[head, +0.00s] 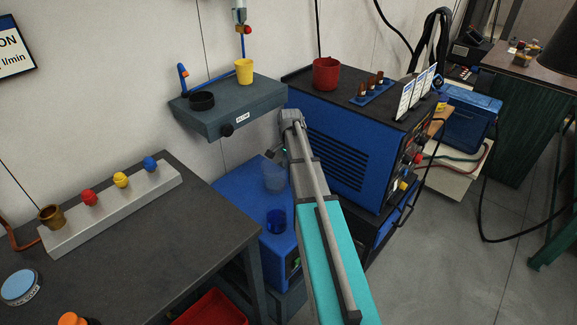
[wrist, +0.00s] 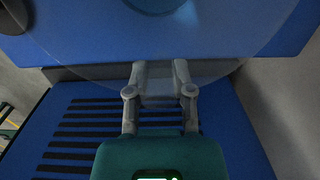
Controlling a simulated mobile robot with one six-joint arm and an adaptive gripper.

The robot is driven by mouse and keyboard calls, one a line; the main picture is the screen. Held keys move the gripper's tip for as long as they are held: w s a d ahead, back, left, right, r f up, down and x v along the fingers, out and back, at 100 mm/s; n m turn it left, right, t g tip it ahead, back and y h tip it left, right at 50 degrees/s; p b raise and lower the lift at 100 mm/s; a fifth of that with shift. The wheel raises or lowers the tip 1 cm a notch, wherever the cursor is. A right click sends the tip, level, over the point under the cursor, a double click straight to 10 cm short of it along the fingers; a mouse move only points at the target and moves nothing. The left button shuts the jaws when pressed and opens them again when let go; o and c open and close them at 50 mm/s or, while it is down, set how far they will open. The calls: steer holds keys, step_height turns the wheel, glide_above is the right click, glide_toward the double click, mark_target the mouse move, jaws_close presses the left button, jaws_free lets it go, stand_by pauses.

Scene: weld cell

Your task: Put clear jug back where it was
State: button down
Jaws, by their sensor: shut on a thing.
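The clear jug (head: 274,177) is see-through and faint in the head view, over the top of the low blue cabinet (head: 236,190). In the wrist view its wide clear round outline (wrist: 85,50) spreads beyond the fingers. My gripper (wrist: 160,70) is shut on the jug's near side. In the head view my arm hides most of the gripper. The jug looks upright; I cannot tell whether its base touches the cabinet top.
A grey wall shelf (head: 215,122) with a black dish (head: 202,101) and yellow cup (head: 244,72) is above left. The blue welder (head: 340,150) stands close on the right, with a red cup (head: 326,74) on top.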

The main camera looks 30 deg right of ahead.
steer(key=shift+f, duration=0.1)
steer(key=shift+c, duration=2.4)
jaws_free()
steer(key=shift+r, duration=0.25)
steer(key=r+p, duration=1.1)
steer(key=p, duration=0.1)
steer(key=shift+d+r, duration=0.2)
steer(key=shift+r, duration=0.2)
